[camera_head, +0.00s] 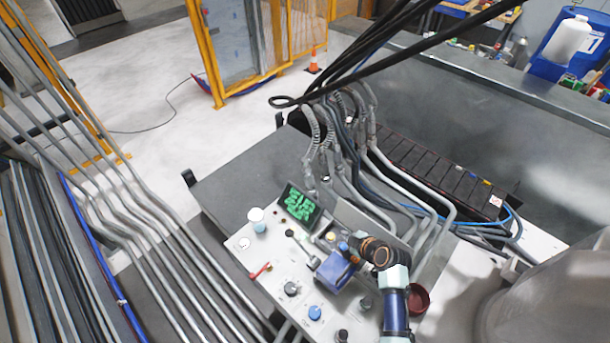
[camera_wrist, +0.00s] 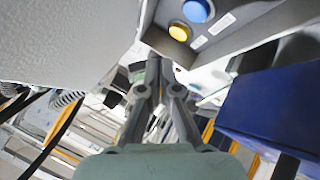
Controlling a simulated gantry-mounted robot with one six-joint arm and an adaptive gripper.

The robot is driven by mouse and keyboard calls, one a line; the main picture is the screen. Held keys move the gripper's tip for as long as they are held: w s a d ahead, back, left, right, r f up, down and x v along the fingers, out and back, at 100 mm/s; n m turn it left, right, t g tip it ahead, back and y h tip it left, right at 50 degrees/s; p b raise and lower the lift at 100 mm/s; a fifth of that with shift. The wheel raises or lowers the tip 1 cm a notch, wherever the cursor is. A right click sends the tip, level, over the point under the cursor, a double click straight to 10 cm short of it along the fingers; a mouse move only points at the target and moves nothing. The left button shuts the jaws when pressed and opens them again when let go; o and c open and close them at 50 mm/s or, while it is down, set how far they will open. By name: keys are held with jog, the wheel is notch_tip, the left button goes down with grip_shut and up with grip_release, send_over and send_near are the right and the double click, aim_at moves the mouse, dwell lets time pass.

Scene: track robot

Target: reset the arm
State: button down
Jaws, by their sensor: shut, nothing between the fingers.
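My gripper (camera_wrist: 160,75) shows in the wrist view with its two fingers close together, shut and empty. It is close to a grey box face with a blue button (camera_wrist: 196,10) and a yellow button (camera_wrist: 179,32). A dark blue block (camera_wrist: 268,112) is to the right of the fingers. In the head view my arm (camera_head: 395,308) is over the right part of a light control panel (camera_head: 247,262), near a blue box (camera_head: 334,272). The fingers cannot be made out clearly there.
The panel carries a green-lit display (camera_head: 298,204), a red lever (camera_head: 261,271), a blue knob (camera_head: 314,312) and a red round part (camera_head: 418,298). Grey conduits (camera_head: 322,140) rise behind it. A large grey cylinder (camera_head: 560,300) stands at right. Open floor (camera_head: 150,60) is at the far left.

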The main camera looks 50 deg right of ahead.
jog(key=w+a+r+t+y, duration=0.1)
jog(key=w+a+r, duration=0.55)
jog(key=a, duration=0.35)
jog(key=w+a+r, duration=0.6)
jog(key=a+r, duration=0.2)
jog(key=a, duration=0.2)
jog(key=s+a+r+m+t+y, duration=0.1)
jog(key=s+a+r+m+t, duration=0.15)
jog(key=a+r, duration=0.7)
jog(key=s+a+r+m+t+y, duration=0.1)
jog(key=s+a+r+m, duration=0.15)
jog(key=a+r, duration=0.75)
notch_tip(320, 180, up, 18)
jog(key=a+p, duration=0.3)
jog(key=p, duration=1.8)
notch_tip(320, 180, down, 45)
jog(key=b, duration=4.5)
jog(key=shift+s, duration=0.4)
jog(key=shift+f, duration=0.1)
